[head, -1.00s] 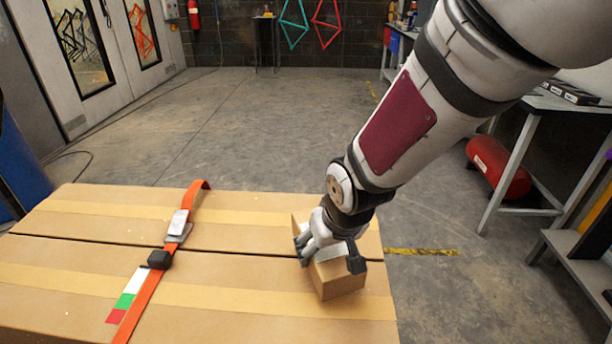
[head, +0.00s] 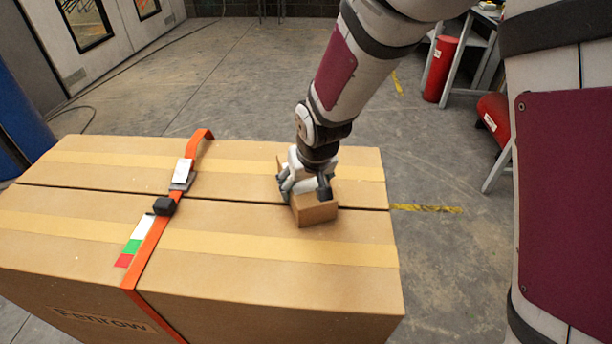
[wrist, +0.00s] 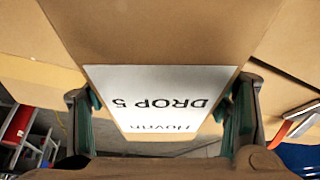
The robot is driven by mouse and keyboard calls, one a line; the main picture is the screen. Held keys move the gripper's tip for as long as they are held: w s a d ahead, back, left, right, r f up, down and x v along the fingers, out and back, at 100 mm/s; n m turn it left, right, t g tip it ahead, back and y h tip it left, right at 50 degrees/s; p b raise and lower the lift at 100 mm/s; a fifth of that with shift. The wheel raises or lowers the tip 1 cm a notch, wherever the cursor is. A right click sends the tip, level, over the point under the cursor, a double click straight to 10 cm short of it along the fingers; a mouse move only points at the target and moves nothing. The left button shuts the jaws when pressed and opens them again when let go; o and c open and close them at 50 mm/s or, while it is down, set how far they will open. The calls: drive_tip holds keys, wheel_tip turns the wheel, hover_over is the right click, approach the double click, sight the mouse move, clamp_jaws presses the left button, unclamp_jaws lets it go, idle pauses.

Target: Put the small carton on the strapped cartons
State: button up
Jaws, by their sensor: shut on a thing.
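The small carton (head: 316,212) is plain brown, with a white label reading "DROP 5" (wrist: 165,95) facing the wrist camera. My gripper (head: 305,188) is shut on it from above. In the wrist view my two fingers (wrist: 163,108) lie along opposite sides of the carton. The strapped cartons (head: 300,292) are two large brown boxes side by side, bound by an orange strap (head: 151,246). The small carton is over their right half, near the seam. I cannot tell whether its underside touches their top.
The strap's buckle (head: 181,176) and a black block (head: 164,206) rise from the top, left of the small carton. The top between is clear. Red cylinders (head: 440,68) and a bench stand at the right. A blue drum (head: 22,125) is at the left.

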drive_tip(key=shift+r, duration=0.1)
drive_tip(key=o, duration=1.6)
drive_tip(key=shift+f, duration=0.2)
drive_tip(key=shift+r, duration=0.1)
drive_tip(key=p+v, duration=0.2)
drive_tip(key=v, duration=1)
drive_tip(key=shift+r, duration=0.15)
